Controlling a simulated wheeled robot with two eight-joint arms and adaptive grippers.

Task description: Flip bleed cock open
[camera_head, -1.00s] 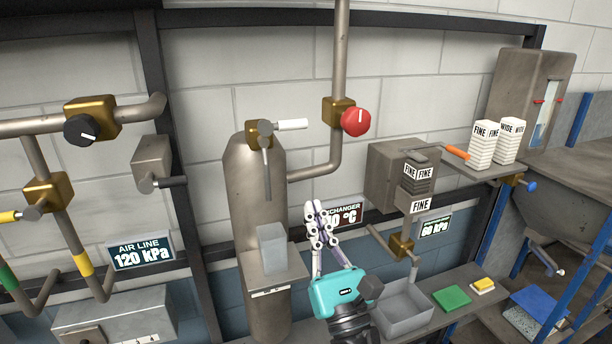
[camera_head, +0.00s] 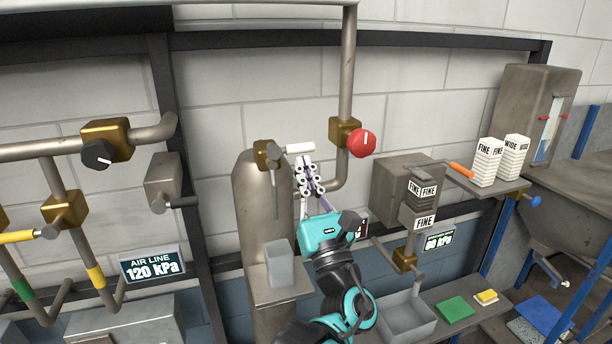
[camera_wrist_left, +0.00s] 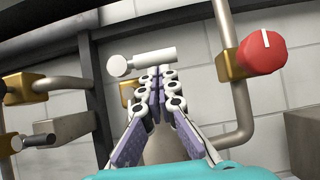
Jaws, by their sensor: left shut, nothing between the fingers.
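A small brass cock (camera_head: 265,153) sits on top of the grey upright vessel (camera_head: 262,215). Its white handle (camera_head: 299,148) points sideways to the right, and a thin grey spout hangs below it. My left gripper (camera_head: 304,161) is shut and empty, its fingertips just under the white handle. In the left wrist view, the fingertips (camera_wrist_left: 158,70) are close below the white handle (camera_wrist_left: 150,61), which lies crosswise above them. I cannot tell whether they touch it. The brass body is partly hidden behind the fingers there. My right gripper is not in view.
A red knob (camera_head: 361,143) on a brass valve stands just right of the gripper, with a grey pipe running behind. A clear cup (camera_head: 279,264) stands on a small shelf below the cock. A grey box (camera_head: 397,188) with labelled blocks is further right.

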